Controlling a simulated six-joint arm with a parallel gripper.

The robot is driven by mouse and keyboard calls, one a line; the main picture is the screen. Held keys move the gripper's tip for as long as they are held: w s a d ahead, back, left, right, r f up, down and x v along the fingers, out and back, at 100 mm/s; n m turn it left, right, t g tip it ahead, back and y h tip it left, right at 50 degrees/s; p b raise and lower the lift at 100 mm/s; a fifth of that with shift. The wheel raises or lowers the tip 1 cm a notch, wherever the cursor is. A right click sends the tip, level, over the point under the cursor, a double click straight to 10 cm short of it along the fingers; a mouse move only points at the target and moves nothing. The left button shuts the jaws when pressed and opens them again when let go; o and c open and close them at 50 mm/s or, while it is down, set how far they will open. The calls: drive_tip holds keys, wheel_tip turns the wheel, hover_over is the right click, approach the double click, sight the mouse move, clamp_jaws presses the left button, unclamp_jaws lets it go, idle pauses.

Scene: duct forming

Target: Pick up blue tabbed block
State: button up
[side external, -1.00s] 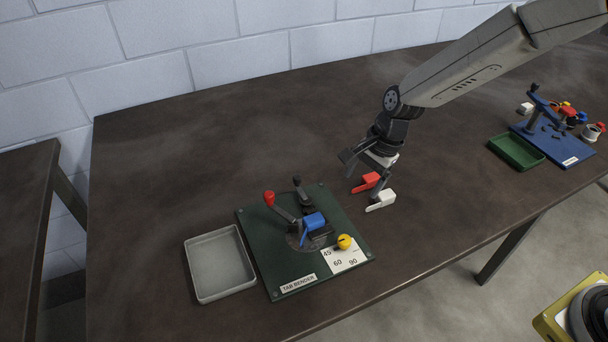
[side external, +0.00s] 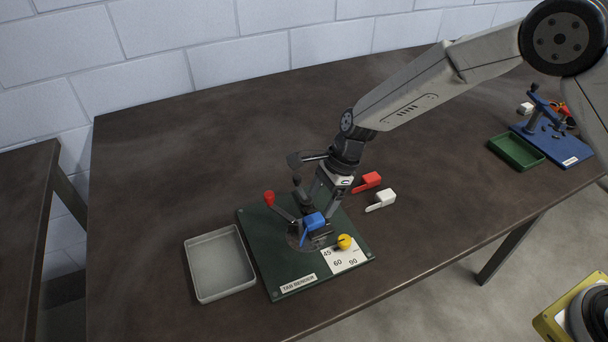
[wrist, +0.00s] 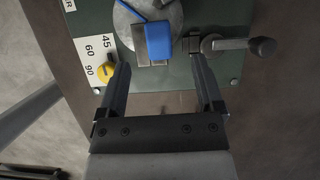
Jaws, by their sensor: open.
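The blue tabbed block (side external: 313,221) sits in the middle of the green tab bender (side external: 252,228), its thin tab angled down toward the front. In the wrist view the blue block (wrist: 158,40) lies just ahead of my fingertips, roughly centred between them. My gripper (side external: 324,208) is open, pointing down behind and right of the block. In the wrist view my gripper (wrist: 160,65) has its two fingers spread wide with nothing between them. I cannot tell the exact height gap to the block.
A red-knobbed lever (side external: 269,199) and a dark-knobbed lever (wrist: 262,46) stand close to the block. A yellow knob (side external: 344,241) is on the angle scale. Red (side external: 368,182) and white (side external: 382,199) tabbed blocks lie to the right. An empty grey tray (side external: 190,263) is at left.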

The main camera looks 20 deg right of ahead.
sight(313, 218)
drive_tip(key=shift+x, duration=2.65)
drive_tip(key=shift+s, duration=0.1)
drive_tip(key=shift+d, duration=0.1)
clamp_jaws()
